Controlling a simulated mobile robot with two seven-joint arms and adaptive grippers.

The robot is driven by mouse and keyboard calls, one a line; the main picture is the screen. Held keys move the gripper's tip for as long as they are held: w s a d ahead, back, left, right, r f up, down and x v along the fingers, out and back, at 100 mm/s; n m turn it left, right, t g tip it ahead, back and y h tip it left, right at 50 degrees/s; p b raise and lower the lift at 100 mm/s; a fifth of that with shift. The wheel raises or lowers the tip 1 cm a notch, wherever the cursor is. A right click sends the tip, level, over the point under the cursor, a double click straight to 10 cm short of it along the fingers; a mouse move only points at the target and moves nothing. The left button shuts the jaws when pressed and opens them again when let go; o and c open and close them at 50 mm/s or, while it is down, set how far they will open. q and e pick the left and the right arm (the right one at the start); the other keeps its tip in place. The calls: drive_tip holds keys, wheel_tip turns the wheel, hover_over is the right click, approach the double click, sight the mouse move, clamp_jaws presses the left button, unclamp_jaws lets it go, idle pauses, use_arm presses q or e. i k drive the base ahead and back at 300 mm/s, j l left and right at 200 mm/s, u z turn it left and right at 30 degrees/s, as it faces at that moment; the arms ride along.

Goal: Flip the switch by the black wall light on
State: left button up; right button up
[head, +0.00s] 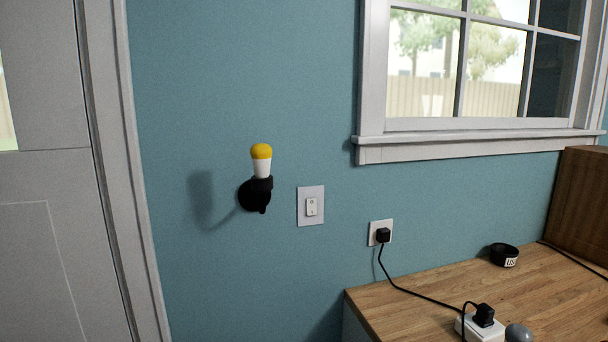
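The black wall light (255,194) is fixed to the blue wall left of the middle of the head view. Its bulb (261,160) has a white base and a yellow top. A white wall switch (311,206) on a pale square plate is just right of the light. I cannot tell from this view which way the switch is set. Neither of my grippers shows in the head view.
A white outlet (381,233) with a black plug is right of the switch. Its cable runs to a white power strip (480,328) on the wooden counter (420,285). A black round object (504,255) sits on the counter. A grey door (55,200) is at left, a window (460,60) at upper right.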

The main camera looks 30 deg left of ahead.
sight(310, 203)
drive_tip(key=u, duration=1.2)
